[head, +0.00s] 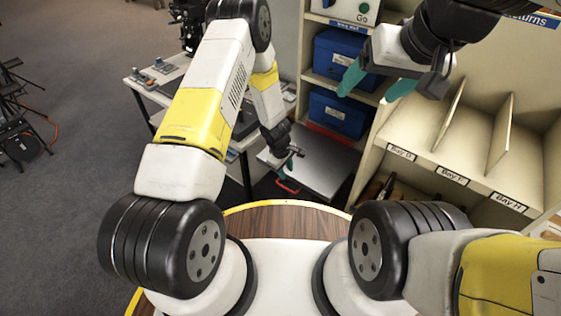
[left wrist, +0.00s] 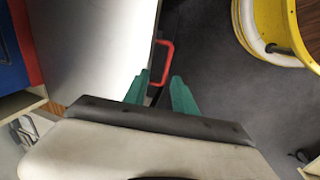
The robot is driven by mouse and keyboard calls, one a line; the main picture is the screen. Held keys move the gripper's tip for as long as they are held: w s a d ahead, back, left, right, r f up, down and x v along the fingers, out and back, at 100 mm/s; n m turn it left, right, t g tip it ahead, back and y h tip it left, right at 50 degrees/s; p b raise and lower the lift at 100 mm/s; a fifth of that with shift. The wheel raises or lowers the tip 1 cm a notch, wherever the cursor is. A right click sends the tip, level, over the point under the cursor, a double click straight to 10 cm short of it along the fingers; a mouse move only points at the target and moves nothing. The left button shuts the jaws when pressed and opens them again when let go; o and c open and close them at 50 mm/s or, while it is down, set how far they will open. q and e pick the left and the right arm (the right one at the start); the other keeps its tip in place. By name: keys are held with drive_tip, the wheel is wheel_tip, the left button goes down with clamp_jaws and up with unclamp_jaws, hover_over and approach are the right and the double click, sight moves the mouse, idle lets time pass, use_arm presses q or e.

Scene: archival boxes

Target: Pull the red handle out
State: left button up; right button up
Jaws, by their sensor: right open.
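The red handle (head: 288,188) is a small bracket on the near edge of a grey flat panel (head: 325,168) low by the shelf unit. In the left wrist view the handle (left wrist: 169,58) stands at the fingertips, its lower part between them. My left gripper (left wrist: 160,77) has its two green fingers apart, with gaps beside the handle. In the head view my left gripper (head: 284,169) is just above the handle, its fingers partly hidden. My right gripper (head: 368,88) is open and empty in front of the upper shelves, far from the handle.
Blue boxes (head: 338,112) stand on the shelves behind the panel. Empty bays with dividers (head: 452,110) are at the right. A white side table (head: 155,85) stands left of the shelf. Open grey floor (head: 70,210) lies at the left.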

sight(286, 188)
use_arm(q)
drive_tip(key=x, duration=0.3)
drive_tip(key=s+x, duration=0.1)
drive_tip(key=x, duration=0.2)
drive_tip(key=a+x, duration=0.1)
drive_tip(key=x, duration=0.2)
drive_tip(key=shift+s+f, duration=0.15)
drive_tip(key=shift+f, duration=0.45)
clamp_jaws()
drive_tip(key=shift+r, duration=0.1)
idle(0.7)
